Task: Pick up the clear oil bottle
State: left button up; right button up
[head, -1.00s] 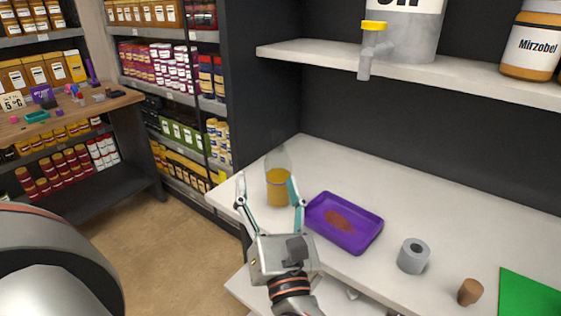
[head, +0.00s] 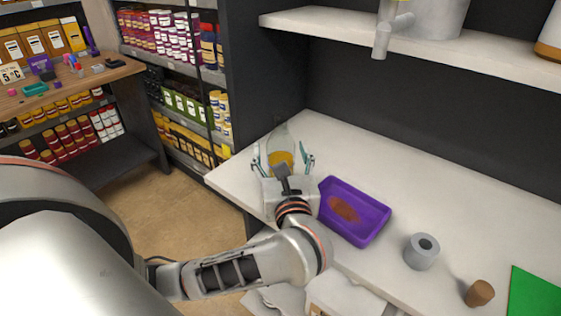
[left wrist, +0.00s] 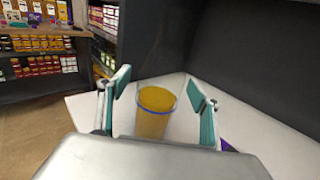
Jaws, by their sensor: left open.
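The clear oil bottle (head: 281,150) stands upright on the white counter (head: 420,180), with amber oil in its lower part. My left gripper (head: 283,162) is open, with one finger on each side of the bottle. In the left wrist view the bottle (left wrist: 155,112) shows between the two teal fingers (left wrist: 160,100), with a visible gap on each side. A blue ring circles it near the oil's top. My gripper's palm hides the bottle's base. My right gripper is not in view.
A purple tray (head: 371,226) with a brown stain lies just right of my gripper. A grey roll (head: 421,251), a cork (head: 479,293) and a green mat (head: 535,298) lie farther right. A shelf (head: 400,45) hangs above the counter's back.

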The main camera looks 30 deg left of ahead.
pick_arm(q)
jog(key=shift+w+a, duration=0.3)
jog(key=shift+w, duration=0.05)
jog(key=c, duration=1.5)
jog(key=shift+o, duration=0.2)
notch_tip(320, 180, up, 20)
jog(key=p, duration=0.2)
